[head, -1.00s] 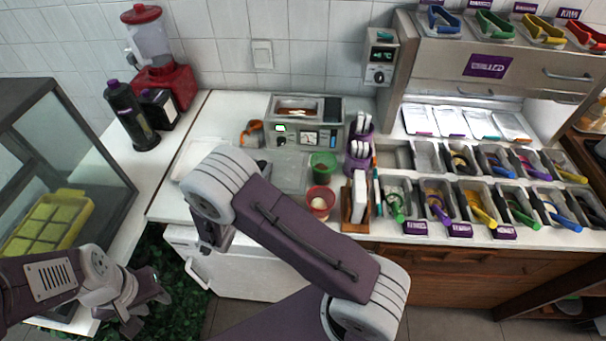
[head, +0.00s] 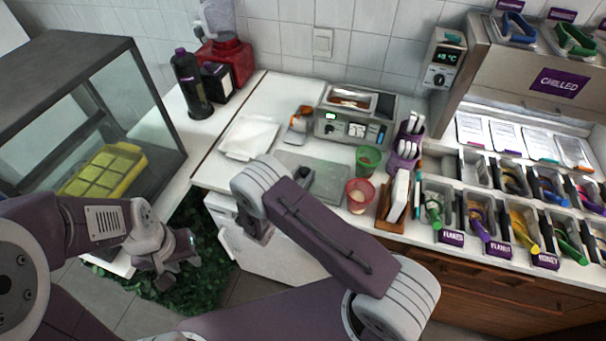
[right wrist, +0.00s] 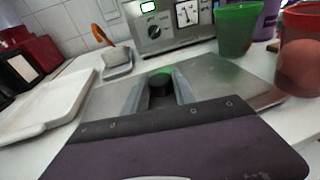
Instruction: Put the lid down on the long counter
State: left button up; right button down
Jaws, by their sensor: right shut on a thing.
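The lid (head: 328,180) is a flat grey metal plate with a black knob (right wrist: 160,84). It lies level over the front part of the white long counter (head: 262,100), left of the green and red cups. My right gripper (right wrist: 158,88) is shut on the knob, a finger on each side. In the head view my right arm hides part of the lid's near side. I cannot tell whether the lid touches the counter or is just above it. My left gripper (head: 172,268) hangs empty at the lower left, away from the counter; its finger opening is unclear.
A white tray (head: 232,152) lies left of the lid. An orange-handled scoop (head: 299,122) and a metal appliance (head: 345,128) stand behind it. A green cup (head: 368,160) and a red cup (head: 359,196) stand close on the right. A glass case (head: 150,90) is at left.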

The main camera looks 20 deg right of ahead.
jog(key=shift+f+b, duration=0.5)
jog(key=shift+b, duration=0.1)
jog(key=shift+s, duration=0.15)
